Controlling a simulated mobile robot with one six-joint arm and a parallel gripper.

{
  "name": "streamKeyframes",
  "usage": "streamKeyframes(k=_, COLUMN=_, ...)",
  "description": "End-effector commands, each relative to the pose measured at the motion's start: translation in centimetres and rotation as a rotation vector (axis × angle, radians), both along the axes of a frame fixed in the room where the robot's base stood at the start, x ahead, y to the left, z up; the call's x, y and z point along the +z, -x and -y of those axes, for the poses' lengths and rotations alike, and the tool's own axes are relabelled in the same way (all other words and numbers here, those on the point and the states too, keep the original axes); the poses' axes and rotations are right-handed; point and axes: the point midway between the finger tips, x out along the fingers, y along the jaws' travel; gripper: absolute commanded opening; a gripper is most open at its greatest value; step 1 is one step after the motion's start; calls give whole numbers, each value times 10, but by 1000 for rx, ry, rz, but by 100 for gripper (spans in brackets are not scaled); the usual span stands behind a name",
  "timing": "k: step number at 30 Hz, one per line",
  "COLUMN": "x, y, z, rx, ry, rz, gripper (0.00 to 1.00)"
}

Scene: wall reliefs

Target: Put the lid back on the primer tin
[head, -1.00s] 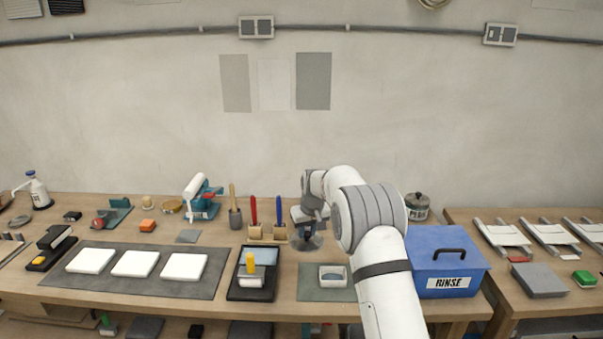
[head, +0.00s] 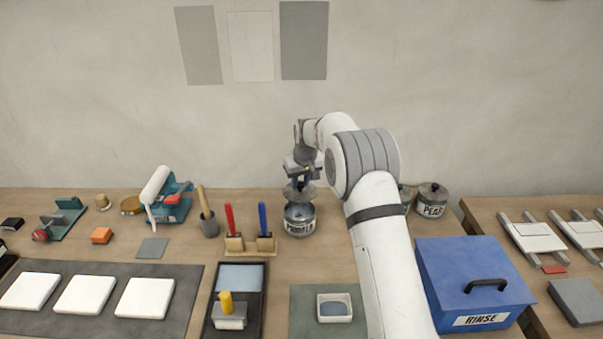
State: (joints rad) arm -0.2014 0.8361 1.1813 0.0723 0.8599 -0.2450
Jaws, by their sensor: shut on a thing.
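The primer tin (head: 299,222) stands on the bench right of the red and blue handled tools, with its label facing me and its grey top opening showing. My gripper (head: 300,181) is shut on the round grey lid (head: 301,193) and holds it above the tin, with a small gap between them. The lid looks roughly level and roughly over the opening. My arm comes in from the lower right. The fingertips on the lid's knob are small and partly hidden.
A blue RINSE box (head: 474,283) stands right of my arm. Lidded tins, one labelled PEARL (head: 431,202), stand behind my arm. A holder with red and blue handles (head: 250,243) is close left of the tin. A white dish (head: 335,307) sits on a mat in front.

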Motion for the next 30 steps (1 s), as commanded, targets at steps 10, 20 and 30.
streamKeyframes(k=10, x=-19, y=0, z=-1, rx=1, ry=1, rz=-1, gripper=4)
streamKeyframes(k=20, x=-52, y=-1, z=3, rx=-4, ry=0, rz=1, gripper=4)
streamKeyframes(k=30, x=-64, y=-1, z=4, rx=-5, ry=1, rz=0, gripper=4)
